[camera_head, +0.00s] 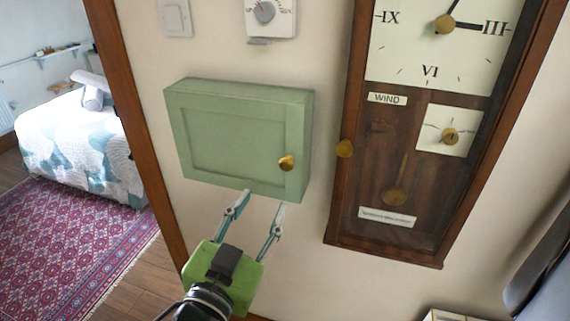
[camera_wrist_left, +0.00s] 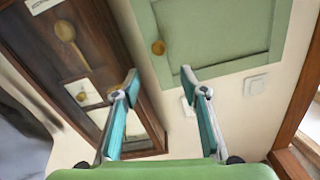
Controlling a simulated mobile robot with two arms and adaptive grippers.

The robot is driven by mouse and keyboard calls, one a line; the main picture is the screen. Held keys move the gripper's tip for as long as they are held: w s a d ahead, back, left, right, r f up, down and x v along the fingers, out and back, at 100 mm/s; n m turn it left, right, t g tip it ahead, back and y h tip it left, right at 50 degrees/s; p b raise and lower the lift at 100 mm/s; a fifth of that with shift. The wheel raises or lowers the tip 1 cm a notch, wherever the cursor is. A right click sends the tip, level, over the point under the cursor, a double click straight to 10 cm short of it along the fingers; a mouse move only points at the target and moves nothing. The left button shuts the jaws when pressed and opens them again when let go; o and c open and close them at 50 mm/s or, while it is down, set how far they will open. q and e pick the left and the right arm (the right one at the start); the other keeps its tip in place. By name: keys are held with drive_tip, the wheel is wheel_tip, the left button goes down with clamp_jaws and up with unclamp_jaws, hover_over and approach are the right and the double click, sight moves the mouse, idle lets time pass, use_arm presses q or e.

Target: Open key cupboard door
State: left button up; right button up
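The key cupboard (camera_head: 235,140) is a green wall box with a panelled door, which looks shut. Its round brass knob (camera_head: 287,162) sits near the door's right edge. My left gripper (camera_head: 264,200) is open and empty, just below the cupboard's lower right part in the head view, with its fingers pointing up. In the left wrist view the knob (camera_wrist_left: 158,47) shows just beyond the gap between the open fingertips (camera_wrist_left: 159,73), apart from them. My right gripper is in neither view.
A wooden wall clock (camera_head: 340,205) hangs close to the right of the cupboard, with its own brass knob (camera_head: 344,149) on its left edge. A dial thermostat (camera_head: 270,15) and a switch (camera_head: 177,18) are above. A wooden door frame (camera_head: 130,110) stands to the left.

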sight(285, 166)
use_arm(q)
drive_tip(key=b+x, duration=0.3)
drive_tip(key=x, duration=0.8)
drive_tip(key=shift+w+d, duration=0.2)
drive_tip(key=shift+w, duration=0.15)
drive_tip(key=shift+x, duration=0.85)
drive_tip(key=shift+f, duration=0.1)
clamp_jaws()
